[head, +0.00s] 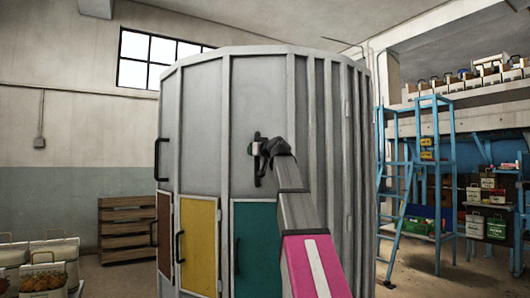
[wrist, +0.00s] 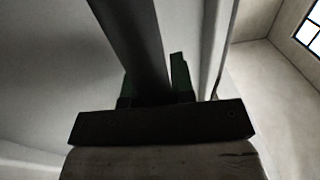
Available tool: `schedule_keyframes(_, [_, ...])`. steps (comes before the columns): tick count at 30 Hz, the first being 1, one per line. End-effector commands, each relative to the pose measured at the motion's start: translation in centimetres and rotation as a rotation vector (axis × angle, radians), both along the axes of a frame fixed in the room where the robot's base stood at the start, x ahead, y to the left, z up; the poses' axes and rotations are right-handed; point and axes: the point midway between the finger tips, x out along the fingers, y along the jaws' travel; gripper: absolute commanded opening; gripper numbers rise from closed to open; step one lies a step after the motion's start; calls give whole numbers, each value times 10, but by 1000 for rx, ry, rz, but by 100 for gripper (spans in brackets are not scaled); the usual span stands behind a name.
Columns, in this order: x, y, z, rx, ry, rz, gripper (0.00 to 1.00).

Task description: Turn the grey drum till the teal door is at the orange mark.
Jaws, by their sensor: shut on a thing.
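The large grey drum (head: 205,125) fills the middle of the head view. The teal door (head: 256,255) is low on its front, partly hidden at the right by my arm. A yellow door (head: 198,245) and a brown door (head: 165,232) are to its left. My gripper (head: 262,156) is shut on a dark upright handle (head: 259,175) on the drum above the teal door. In the wrist view the dark handle (wrist: 138,45) runs between the fingers of my gripper (wrist: 155,85). I cannot make out an orange mark on or beside the drum.
A blue ladder frame (head: 440,185) with small orange-yellow plates stands right of the drum, before loaded shelves (head: 490,205). A wooden drawer unit (head: 126,228) stands at the left wall. Filled containers (head: 45,275) are at the lower left. Another black handle (head: 158,160) is on the drum's left.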

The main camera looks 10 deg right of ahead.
Motion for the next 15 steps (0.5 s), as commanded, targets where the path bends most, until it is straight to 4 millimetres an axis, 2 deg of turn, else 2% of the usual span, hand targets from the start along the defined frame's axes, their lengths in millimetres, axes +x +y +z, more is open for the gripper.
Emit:
schedule_keyframes(1, [-1, 13, -2, 6, 5, 16, 0])
schedule_keyframes(4, [1, 20, -2, 6, 4, 17, 0])
schedule_keyframes(14, [0, 20, -3, 3, 3, 10, 0])
schedule_keyframes(15, [-1, 20, -3, 3, 3, 10, 26])
